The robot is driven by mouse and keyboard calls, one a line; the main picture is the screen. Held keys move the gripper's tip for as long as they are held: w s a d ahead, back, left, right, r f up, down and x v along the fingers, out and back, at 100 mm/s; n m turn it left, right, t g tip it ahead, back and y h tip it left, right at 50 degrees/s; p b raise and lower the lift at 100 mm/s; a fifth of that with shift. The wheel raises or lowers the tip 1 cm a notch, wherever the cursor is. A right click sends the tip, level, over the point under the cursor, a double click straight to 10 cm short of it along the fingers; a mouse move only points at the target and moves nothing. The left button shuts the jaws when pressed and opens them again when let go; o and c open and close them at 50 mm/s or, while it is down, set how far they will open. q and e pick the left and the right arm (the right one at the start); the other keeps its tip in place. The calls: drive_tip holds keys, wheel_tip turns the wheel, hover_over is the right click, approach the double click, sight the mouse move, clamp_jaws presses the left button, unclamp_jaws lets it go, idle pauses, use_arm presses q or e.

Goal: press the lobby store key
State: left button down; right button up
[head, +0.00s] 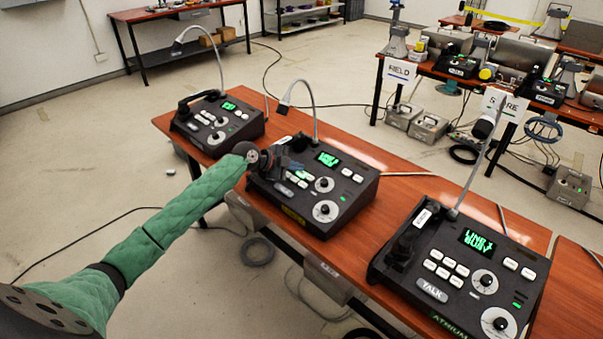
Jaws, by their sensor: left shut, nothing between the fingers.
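Three dark paging phones with gooseneck microphones and green screens stand on the wooden table (389,160). The right phone (462,262) reads ATRIUM on its front edge. The middle phone (335,190) has a yellowish front label that I cannot read. The left phone (222,122) shows no readable name. I cannot tell which one is the lobby phone. Small white keys show on each, with lettering too small to read, so I cannot pick out the store key. My left gripper (291,166) is shut and empty over the left part of the middle phone, hiding some of it. I cannot tell whether it touches.
Gooseneck microphones (478,165) rise behind the phones. At the back right, another table holds more equipment, with signs reading FIELD (399,71) and apparently STORE (505,104). Cables lie on the floor. The floor at left is mostly clear.

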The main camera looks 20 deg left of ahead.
use_arm(q)
drive_tip(key=shift+r, duration=0.1)
drive_tip(key=r, duration=0.2)
drive_tip(key=s+r+p, duration=0.1)
drive_tip(key=r, duration=0.2)
drive_tip(key=shift+s+a+r, duration=0.25)
drive_tip(key=shift+r, duration=0.05)
idle(0.3)
idle(0.4)
